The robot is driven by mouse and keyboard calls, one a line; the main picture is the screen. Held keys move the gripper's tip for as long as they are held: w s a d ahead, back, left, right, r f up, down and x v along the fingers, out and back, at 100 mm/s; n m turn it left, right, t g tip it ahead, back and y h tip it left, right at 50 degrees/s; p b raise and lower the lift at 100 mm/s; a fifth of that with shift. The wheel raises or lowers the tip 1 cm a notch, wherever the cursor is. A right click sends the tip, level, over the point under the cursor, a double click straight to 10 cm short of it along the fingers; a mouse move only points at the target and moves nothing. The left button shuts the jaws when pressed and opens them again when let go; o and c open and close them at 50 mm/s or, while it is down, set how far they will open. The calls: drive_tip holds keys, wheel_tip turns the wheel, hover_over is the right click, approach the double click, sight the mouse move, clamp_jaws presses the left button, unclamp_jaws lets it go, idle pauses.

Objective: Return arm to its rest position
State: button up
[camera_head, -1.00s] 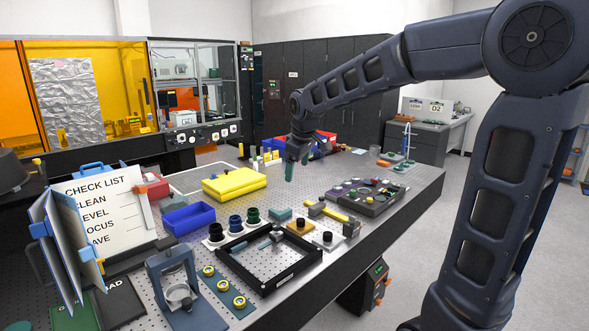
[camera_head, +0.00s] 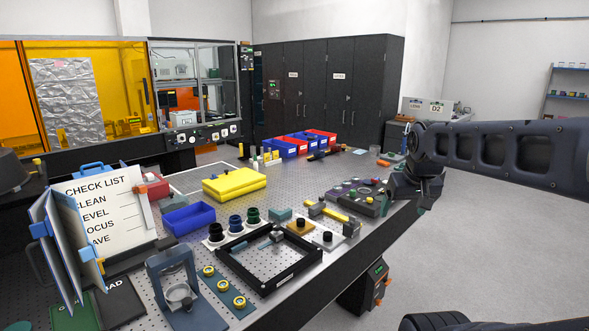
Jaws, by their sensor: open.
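My arm (camera_head: 510,155) reaches in from the right edge of the head view, with its forearm roughly level. My gripper (camera_head: 418,205) hangs at the arm's end, at the right edge of the optical table (camera_head: 385,232). The gripper is dark and small here, and its fingers are hard to make out against the table edge. I see nothing held in it.
The table holds a black frame (camera_head: 292,284), a yellow block (camera_head: 234,185), a blue bin (camera_head: 188,220) and a tray of small parts (camera_head: 357,197). A checklist board (camera_head: 105,215) stands at the left. Open floor (camera_head: 500,240) lies right of the table.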

drive_tip(key=shift+s+d+f+m, duration=0.3)
drive_tip(key=shift+s+d, duration=0.05)
drive_tip(key=shift+s, duration=0.2)
